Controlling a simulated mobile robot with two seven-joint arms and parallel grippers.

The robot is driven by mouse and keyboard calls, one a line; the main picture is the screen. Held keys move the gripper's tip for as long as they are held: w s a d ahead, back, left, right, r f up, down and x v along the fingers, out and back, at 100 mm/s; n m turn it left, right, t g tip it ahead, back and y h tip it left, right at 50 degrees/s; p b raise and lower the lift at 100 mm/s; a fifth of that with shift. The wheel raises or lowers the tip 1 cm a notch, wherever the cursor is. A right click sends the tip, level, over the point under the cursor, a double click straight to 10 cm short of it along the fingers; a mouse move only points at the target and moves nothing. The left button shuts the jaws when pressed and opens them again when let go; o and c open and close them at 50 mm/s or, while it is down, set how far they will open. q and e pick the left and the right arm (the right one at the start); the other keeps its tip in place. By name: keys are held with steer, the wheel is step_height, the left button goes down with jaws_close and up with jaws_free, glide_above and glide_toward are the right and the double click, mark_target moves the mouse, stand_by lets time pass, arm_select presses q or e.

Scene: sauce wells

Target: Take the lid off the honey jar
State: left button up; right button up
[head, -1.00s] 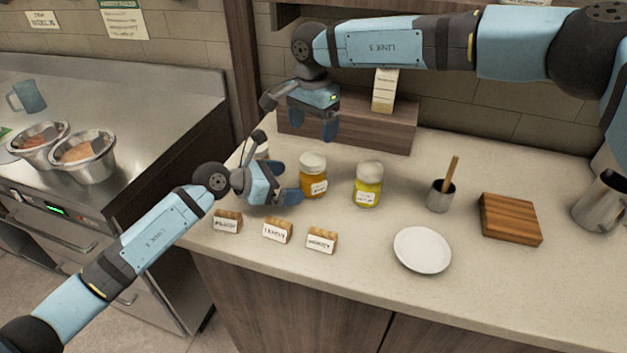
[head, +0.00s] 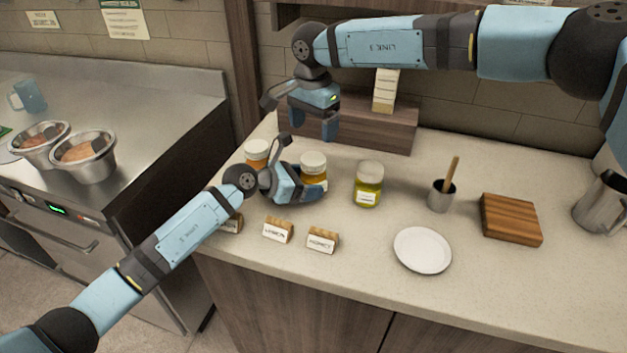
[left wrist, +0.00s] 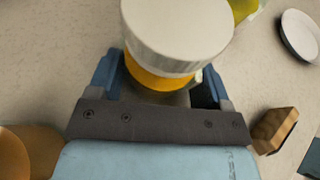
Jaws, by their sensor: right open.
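The middle jar, amber with a white lid (head: 313,160), stands upright on the counter; its label is mostly hidden. My left gripper (head: 306,186) is low around this jar. In the left wrist view the white lid (left wrist: 178,30) is above the orange body (left wrist: 158,80), between open fingers with small gaps. A second orange jar (head: 257,150) is behind the left wrist, and a yellow-green jar (head: 368,187) stands to the right, both lidded. The rightmost small sign (head: 322,241) seems to read honey. My right gripper (head: 317,128) hangs open and empty behind the jars.
Two more small signs stand at the front, the middle one (head: 278,230) clear of my left arm. A white plate (head: 422,250), a metal cup with a wooden stick (head: 441,197), a wooden block (head: 511,219) and a metal pitcher (head: 600,205) are to the right. A wooden riser (head: 385,130) is behind.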

mark_target(313, 158)
arm_select(q)
steer(key=c, duration=0.6)
steer(key=shift+c, duration=0.2)
arm_select(e)
steer(key=m, duration=0.3)
steer(key=shift+s+a+f, duration=0.1)
steer(key=shift+s+a, duration=0.1)
steer(key=shift+a, duration=0.05)
steer(key=m, duration=1)
steer(key=shift+w+d, duration=0.15)
steer(key=shift+d, duration=0.1)
steer(key=shift+f, duration=3.9)
steer(key=shift+c, duration=0.5)
steer(key=c, duration=0.9)
steer(key=shift+o, duration=0.2)
steer(key=n, duration=0.5)
